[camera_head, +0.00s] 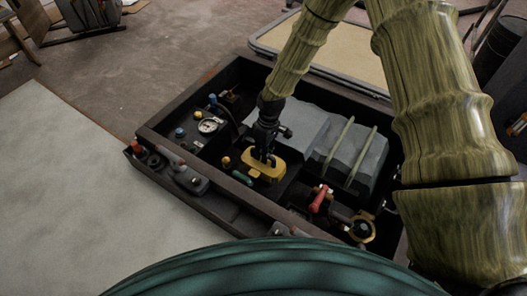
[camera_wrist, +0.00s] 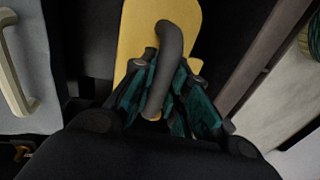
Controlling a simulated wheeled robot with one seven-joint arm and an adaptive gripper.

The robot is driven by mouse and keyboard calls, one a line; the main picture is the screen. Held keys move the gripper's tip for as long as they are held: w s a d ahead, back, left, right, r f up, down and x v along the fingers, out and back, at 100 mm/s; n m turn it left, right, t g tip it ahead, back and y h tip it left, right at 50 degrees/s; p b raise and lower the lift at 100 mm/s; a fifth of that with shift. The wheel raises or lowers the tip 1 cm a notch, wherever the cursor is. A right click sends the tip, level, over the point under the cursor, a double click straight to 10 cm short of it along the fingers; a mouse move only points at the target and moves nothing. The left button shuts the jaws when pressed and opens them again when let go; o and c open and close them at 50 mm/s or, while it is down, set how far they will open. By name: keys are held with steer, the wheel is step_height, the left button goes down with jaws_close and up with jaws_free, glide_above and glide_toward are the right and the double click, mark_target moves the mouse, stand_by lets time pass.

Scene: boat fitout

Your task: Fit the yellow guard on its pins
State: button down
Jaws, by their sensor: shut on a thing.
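The yellow guard (camera_head: 263,172) is a flat plate with rounded ends, inside the dark open box. In the wrist view the yellow guard (camera_wrist: 134,35) carries a dark grey arched handle (camera_wrist: 172,50). My gripper (camera_head: 264,157) is above the guard, and its teal-faced fingers (camera_wrist: 162,108) are closed around the handle. The guard looks low in the box; I cannot tell whether it touches what is under it. No pins are clearly visible; the guard and the gripper may hide them.
The dark box (camera_head: 218,218) has raised walls. A round gauge (camera_head: 208,126) stands left of the guard, a red-handled lever (camera_head: 320,198) to the right. A grey ribbed block (camera_head: 347,150) with two pale bars is close on the right. A pale flat surface (camera_head: 80,190) lies clear at left.

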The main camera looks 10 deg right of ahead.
steer(key=shift+f, duration=0.35)
steer(key=shift+s+p, duration=0.1)
steer(key=shift+p, duration=0.55)
steer(key=shift+f, duration=0.8)
stand_by(0.4)
steer(key=shift+f, duration=0.3)
steer(key=shift+f+b, duration=0.45)
steer(key=shift+f, duration=0.85)
steer(key=c, duration=1.3)
jaws_free()
steer(key=shift+d, duration=0.1)
steer(key=r, duration=0.4)
steer(key=w+d+r, duration=0.1)
steer(key=r, duration=0.6)
steer(key=shift+w+d+r, duration=0.3)
steer(key=shift+w, duration=0.05)
